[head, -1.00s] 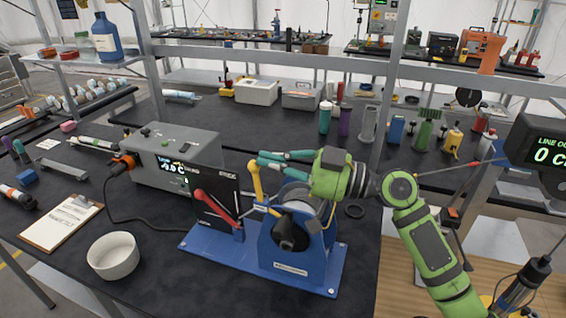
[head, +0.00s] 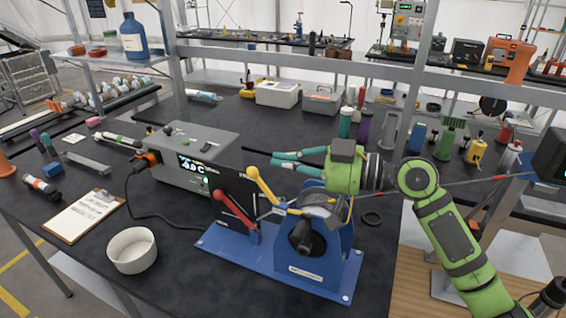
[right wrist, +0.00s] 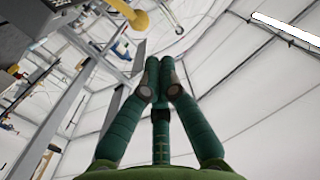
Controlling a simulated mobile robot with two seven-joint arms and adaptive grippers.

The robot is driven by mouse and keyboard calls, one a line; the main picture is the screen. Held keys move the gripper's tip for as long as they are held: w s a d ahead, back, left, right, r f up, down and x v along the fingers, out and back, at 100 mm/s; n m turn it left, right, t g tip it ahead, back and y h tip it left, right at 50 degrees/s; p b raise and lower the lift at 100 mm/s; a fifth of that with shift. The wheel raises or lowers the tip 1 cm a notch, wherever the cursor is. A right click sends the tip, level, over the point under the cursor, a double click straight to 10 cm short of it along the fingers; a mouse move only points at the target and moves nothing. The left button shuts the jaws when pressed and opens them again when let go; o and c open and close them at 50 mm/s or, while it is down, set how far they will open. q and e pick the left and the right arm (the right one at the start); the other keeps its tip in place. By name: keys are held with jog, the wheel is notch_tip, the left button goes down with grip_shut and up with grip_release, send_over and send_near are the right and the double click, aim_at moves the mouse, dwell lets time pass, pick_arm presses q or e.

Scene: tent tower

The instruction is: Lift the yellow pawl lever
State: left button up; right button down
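The yellow pawl lever (head: 262,187) leans to the left on the blue winch stand (head: 277,275), its round knob at the top. My right gripper (head: 275,159), green with teal fingers, is just right of and above the knob and looks apart from it. Nothing shows between its fingers. In the right wrist view the fingertips (right wrist: 160,64) lie close together, while in the head view a narrow gap shows between upper and lower fingers. A yellow rod with a round end (right wrist: 136,18) shows beyond the tips there. My left gripper is not in view.
A red lever (head: 234,210) stands left of the yellow one, by a black panel. A grey box with a display (head: 190,157) is behind. A white bowl (head: 132,251) and clipboard (head: 84,216) are at left. A shelf post (head: 412,82) rises behind my right arm.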

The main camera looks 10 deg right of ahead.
jog(key=v, duration=0.9)
jog(key=shift+s+d, duration=0.1)
